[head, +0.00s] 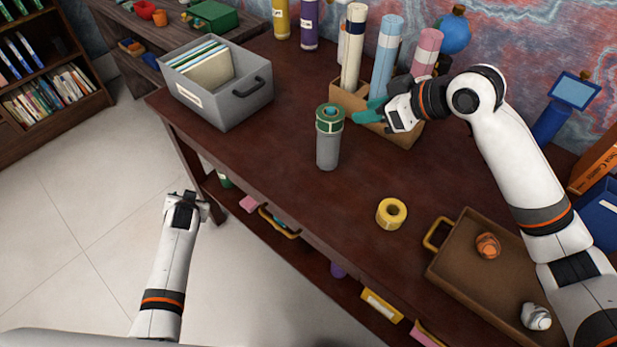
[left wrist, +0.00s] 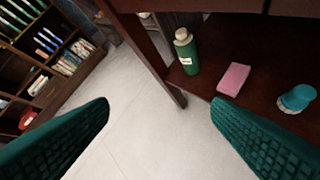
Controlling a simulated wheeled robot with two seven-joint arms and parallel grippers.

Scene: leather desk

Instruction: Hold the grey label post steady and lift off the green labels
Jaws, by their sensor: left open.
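The grey label post (head: 328,150) stands upright on the dark red desk. The green labels (head: 330,116) sit around its top as a roll. My right gripper (head: 366,113) is to the right of the post's top, its teal fingers pointing left towards the labels; a gap shows between them and the roll. Whether its fingers are apart cannot be told. My left gripper (head: 187,197) hangs low at the left, off the desk's front edge and away from the post. In the left wrist view its green fingers (left wrist: 160,120) are spread with nothing between them.
A grey file box (head: 228,105) stands left of the post. A wooden holder with tall rolls (head: 405,132) is behind my right gripper. A yellow tape roll (head: 391,213) and a brown tray (head: 462,262) lie to the right. A lower shelf holds a green bottle (left wrist: 187,55) and pink block (left wrist: 233,79).

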